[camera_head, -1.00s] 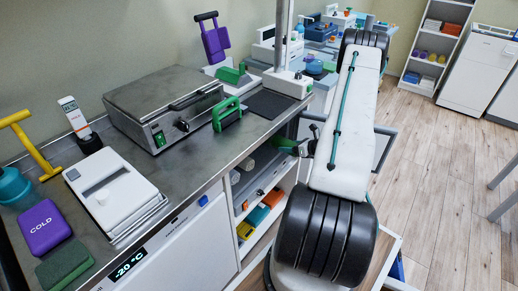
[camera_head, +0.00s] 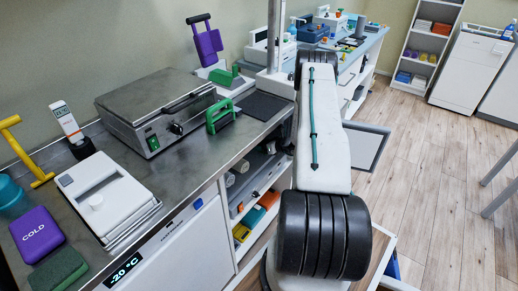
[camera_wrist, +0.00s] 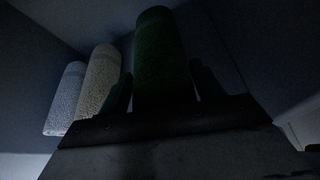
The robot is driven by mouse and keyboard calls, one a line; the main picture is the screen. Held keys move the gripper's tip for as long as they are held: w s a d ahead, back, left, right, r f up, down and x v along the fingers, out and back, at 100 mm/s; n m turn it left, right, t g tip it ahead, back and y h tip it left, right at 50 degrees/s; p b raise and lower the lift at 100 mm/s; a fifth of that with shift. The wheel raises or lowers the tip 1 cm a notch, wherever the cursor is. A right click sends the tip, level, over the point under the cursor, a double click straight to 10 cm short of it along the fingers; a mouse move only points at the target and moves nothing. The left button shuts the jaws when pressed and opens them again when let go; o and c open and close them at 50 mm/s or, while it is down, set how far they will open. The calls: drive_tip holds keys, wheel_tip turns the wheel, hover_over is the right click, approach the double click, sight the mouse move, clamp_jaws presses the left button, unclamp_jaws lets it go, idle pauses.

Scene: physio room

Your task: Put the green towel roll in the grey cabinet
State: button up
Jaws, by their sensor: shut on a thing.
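The green towel roll (camera_wrist: 158,40) stands upright between the two fingers of my gripper (camera_wrist: 163,82) in the dark wrist view. My gripper is shut on it. Both appear to be inside the grey cabinet (camera_wrist: 235,50), whose dark walls surround them. A beige roll (camera_wrist: 98,82) and a pale grey roll (camera_wrist: 66,98) stand to the left, apart from the green one. In the head view the cabinet's upper compartment (camera_head: 262,162) is open under the counter, and pale rolls (camera_head: 230,179) show in it. My gripper and the green roll are hidden there. Whether the roll touches the cabinet floor cannot be told.
An open door panel (camera_head: 367,148) stands out to the right of my arm. Lower shelves hold colored boxes (camera_head: 254,217). The wooden floor at right is clear.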

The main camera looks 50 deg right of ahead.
drive_tip(key=shift+f, duration=0.9)
drive_tip(key=shift+w+f, duration=0.15)
drive_tip(key=shift+w, duration=0.25)
drive_tip(key=shift+f, duration=0.15)
drive_tip(key=o, duration=1)
drive_tip(key=shift+o, duration=0.2)
drive_tip(key=v, duration=1.2)
